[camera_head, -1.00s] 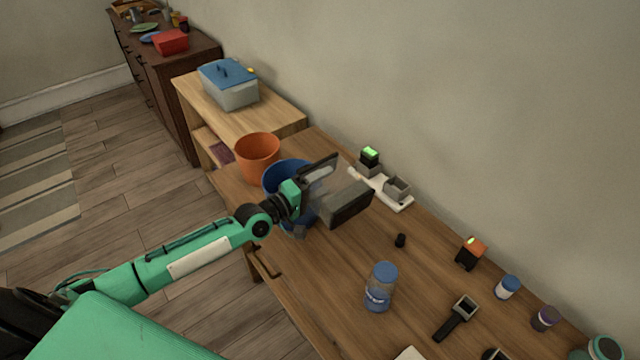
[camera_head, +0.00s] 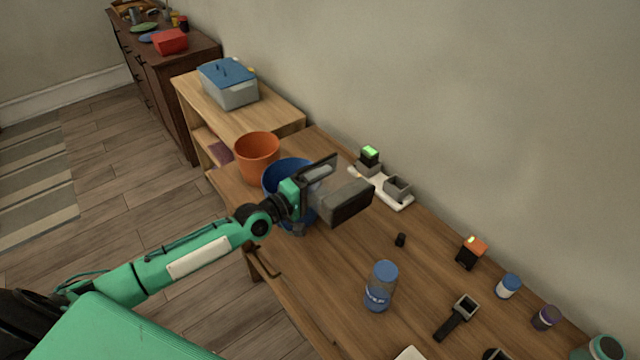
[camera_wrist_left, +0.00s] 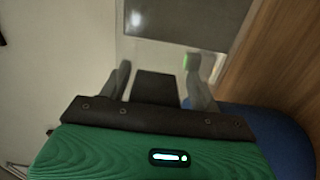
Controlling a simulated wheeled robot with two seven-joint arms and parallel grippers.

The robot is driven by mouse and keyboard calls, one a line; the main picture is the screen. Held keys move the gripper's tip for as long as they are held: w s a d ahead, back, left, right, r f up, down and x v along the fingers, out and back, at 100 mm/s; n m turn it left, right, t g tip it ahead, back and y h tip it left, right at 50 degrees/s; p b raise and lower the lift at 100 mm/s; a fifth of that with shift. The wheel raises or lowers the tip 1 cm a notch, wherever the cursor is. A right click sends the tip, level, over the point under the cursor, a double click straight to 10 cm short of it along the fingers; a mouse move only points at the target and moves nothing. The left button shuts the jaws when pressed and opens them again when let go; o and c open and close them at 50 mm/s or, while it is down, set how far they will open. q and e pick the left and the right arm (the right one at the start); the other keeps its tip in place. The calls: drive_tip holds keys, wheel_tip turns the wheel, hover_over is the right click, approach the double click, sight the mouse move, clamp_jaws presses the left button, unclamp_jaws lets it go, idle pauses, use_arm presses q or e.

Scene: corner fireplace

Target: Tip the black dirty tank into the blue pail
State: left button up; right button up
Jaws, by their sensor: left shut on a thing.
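My left gripper (camera_head: 312,190) is shut on the black dirty tank (camera_head: 346,204), a boxy container with a dark grey part and a clear part. The tank is held in the air, just right of the blue pail (camera_head: 276,174). The pail stands on the table beside the orange pot, its front and right side partly hidden by my gripper. In the left wrist view the tank (camera_wrist_left: 190,18) lies beyond the fingers, and the pail (camera_wrist_left: 270,130) shows at the lower right. I cannot see the tank's contents. My right gripper is not in view.
An orange pot (camera_head: 257,153) stands behind the pail. A white strip with grey holders (camera_head: 390,190) lies beyond the tank.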

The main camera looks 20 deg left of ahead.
use_arm(q)
drive_tip(key=shift+f, duration=0.1)
drive_tip(key=shift+n, duration=0.3)
drive_tip(key=shift+n, duration=0.3)
drive_tip(key=shift+r, duration=0.25)
drive_tip(key=shift+r+n, duration=0.1)
drive_tip(key=shift+n, duration=0.3)
idle(0.3)
drive_tip(key=shift+r+n, duration=0.15)
drive_tip(key=shift+n, duration=0.15)
